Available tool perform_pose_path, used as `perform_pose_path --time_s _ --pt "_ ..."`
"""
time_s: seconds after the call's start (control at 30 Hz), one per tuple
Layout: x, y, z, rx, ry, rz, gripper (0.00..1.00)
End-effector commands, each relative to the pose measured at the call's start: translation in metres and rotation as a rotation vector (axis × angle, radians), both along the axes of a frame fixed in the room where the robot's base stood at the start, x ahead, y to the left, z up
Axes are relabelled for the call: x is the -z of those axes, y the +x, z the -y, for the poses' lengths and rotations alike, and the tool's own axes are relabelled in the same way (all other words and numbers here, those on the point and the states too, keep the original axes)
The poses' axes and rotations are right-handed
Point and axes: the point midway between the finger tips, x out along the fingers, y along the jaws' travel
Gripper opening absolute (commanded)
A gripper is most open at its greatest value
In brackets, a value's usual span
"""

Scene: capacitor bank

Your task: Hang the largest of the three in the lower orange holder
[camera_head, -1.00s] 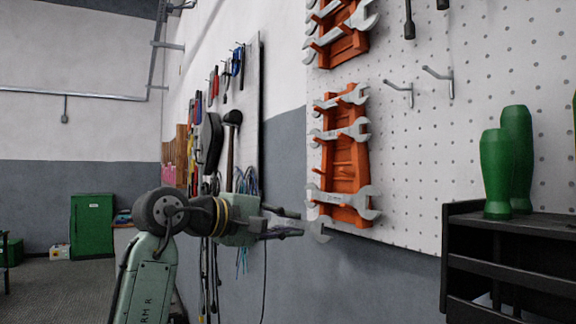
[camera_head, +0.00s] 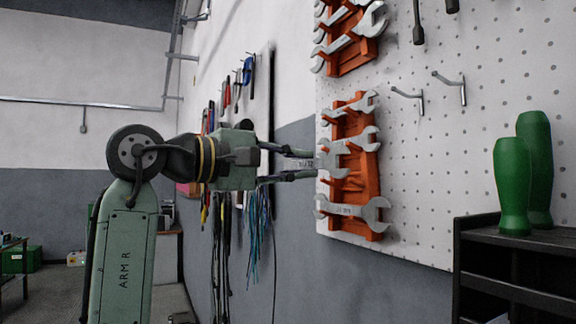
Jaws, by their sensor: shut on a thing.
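The lower orange holder (camera_head: 371,185) is fixed to the white pegboard. It bears a small wrench (camera_head: 354,107) at its top, a mid-sized wrench (camera_head: 357,137) below that, and a large wrench (camera_head: 353,209) at its bottom. My gripper (camera_head: 314,166) comes in from the left, just left of the holder. It is shut on a grey wrench (camera_head: 335,162), whose open jaw end shows in front of the holder, between the mid-sized and large ones. The fingers hide part of it. I cannot tell whether it touches the holder.
An upper orange holder (camera_head: 351,58) with wrenches hangs above. Two metal hooks (camera_head: 409,97) stick out to the right. Green bottle-like objects (camera_head: 513,185) stand on a black shelf (camera_head: 510,245) at the lower right. Another tool board (camera_head: 263,110) hangs behind my arm.

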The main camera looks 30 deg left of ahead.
Motion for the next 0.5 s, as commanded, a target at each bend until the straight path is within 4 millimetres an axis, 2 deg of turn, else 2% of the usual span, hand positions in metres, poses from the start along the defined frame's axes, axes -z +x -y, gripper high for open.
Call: perform_pose_path --time_s 0.5 --pt "0.005 0.025 0.019 0.0 0.0 0.0 0.0"
